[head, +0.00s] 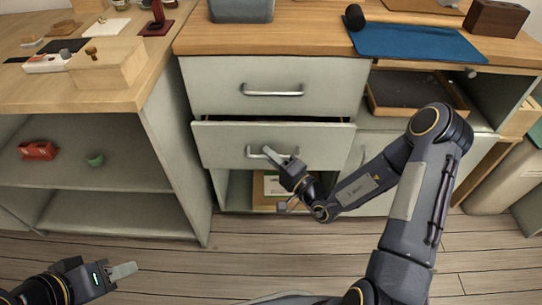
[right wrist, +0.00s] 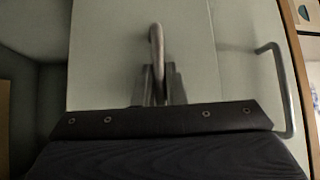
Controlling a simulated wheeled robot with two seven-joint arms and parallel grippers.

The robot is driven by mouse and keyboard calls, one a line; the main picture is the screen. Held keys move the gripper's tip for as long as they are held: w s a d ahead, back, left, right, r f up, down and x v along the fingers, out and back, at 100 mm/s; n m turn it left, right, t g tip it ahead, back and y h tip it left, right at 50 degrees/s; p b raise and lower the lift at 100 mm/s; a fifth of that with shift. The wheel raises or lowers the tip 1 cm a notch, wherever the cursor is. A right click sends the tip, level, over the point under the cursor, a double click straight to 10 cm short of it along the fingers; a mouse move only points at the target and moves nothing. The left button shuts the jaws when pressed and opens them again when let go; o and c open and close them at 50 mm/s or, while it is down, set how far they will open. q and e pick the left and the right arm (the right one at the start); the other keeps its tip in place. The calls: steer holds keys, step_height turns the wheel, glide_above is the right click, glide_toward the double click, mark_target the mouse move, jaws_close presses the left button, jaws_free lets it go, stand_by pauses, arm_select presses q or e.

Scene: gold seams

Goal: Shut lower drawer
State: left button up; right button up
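The lower drawer (head: 222,146) of the pale cabinet is pulled out a little, with a dark gap above its front. Its metal bar handle (head: 256,154) also shows in the right wrist view (right wrist: 156,42). My right gripper (head: 281,160) is at this handle. In the right wrist view its two fingers (right wrist: 160,86) stand close on either side of the bar, shut on it. My left gripper (head: 122,271) is low at the left, over the floor and away from the cabinet. Its fingers overlap in view, so its opening cannot be told.
The upper drawer (head: 215,86) above is shut. Below is an open compartment with a box (head: 275,186). A brown tray (head: 390,88) sits in the right-hand compartment. A blue mat (head: 420,42) lies on the counter. A shelf unit (head: 80,150) stands at the left. The floor in front is clear.

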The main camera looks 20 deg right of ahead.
mark_target(273, 148)
jaws_close()
steer(key=w, duration=0.1)
steer(key=w+d, duration=0.1)
steer(key=w, duration=0.1)
steer(key=shift+w, duration=0.3)
steer(key=shift+d, duration=0.1)
steer(key=o, duration=0.7)
jaws_free()
steer(key=shift+f, duration=0.1)
